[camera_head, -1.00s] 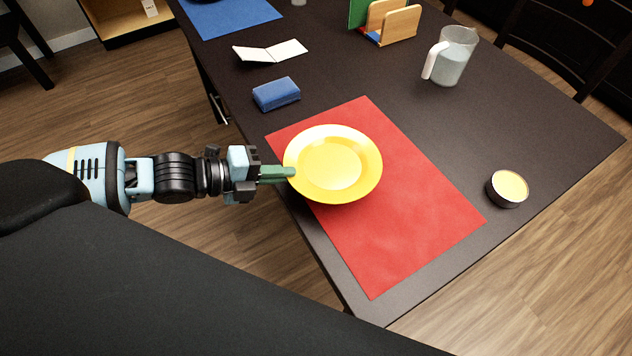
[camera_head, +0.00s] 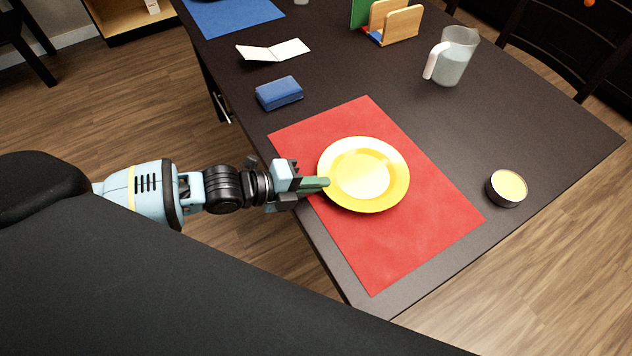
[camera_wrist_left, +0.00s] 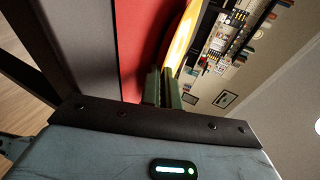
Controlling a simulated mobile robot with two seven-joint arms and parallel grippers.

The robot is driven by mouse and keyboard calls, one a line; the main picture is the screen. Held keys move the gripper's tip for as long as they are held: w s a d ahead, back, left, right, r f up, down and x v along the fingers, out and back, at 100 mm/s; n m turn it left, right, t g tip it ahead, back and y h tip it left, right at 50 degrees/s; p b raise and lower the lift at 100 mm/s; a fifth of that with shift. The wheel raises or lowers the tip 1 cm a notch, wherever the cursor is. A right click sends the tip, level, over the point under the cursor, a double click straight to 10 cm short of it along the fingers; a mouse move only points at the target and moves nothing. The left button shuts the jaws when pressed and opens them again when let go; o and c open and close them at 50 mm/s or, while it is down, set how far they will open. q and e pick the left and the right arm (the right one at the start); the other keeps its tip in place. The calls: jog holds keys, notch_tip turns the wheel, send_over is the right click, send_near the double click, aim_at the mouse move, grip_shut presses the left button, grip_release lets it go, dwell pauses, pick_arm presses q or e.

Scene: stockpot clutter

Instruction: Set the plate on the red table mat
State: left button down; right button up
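The yellow plate (camera_head: 362,174) is level over the middle of the red table mat (camera_head: 375,265). My left gripper (camera_head: 322,184) is shut on the plate's left rim. In the left wrist view the green fingers (camera_wrist_left: 163,88) close on the edge of the plate (camera_wrist_left: 181,38), with the red mat (camera_wrist_left: 140,40) beside it. The plate looks close to the mat; I cannot tell whether it touches it. My right gripper is not in view.
A blue sponge-like block (camera_head: 279,93) and a folded white card (camera_head: 273,50) lie behind the mat. A pitcher (camera_head: 452,57) and a small round tin (camera_head: 507,188) stand to the right. A wooden holder (camera_head: 395,24) and blue mat (camera_head: 232,14) are farther back.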

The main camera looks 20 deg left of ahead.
pick_arm(q)
jog(key=shift+f, duration=0.1)
jog(key=c, duration=1.9)
grip_release()
jog(key=shift+c, duration=0.2)
jog(key=v, duration=1.2)
jog(key=s+d+f+n, duration=0.1)
jog(key=d+f, duration=0.1)
jog(key=s+d+f+n, duration=0.1)
jog(key=d+n, duration=0.1)
jog(key=s+d+f+n, duration=0.1)
jog(key=s+f+n, duration=0.1)
jog(key=shift+d+f, duration=0.3)
jog(key=shift+d, duration=0.1)
jog(key=s+a+f+n+g+y, duration=0.1)
jog(key=s+f+n+y, duration=0.3)
jog(key=s+f+n, duration=0.4)
jog(key=s+f+n+g+y, duration=0.1)
jog(key=s+f+n+y, duration=0.3)
jog(key=s+f+n, duration=0.4)
jog(key=s+n, duration=0.5)
jog(key=s, duration=0.3)
jog(key=shift+a+f, duration=0.35)
jog(key=shift+a, duration=0.05)
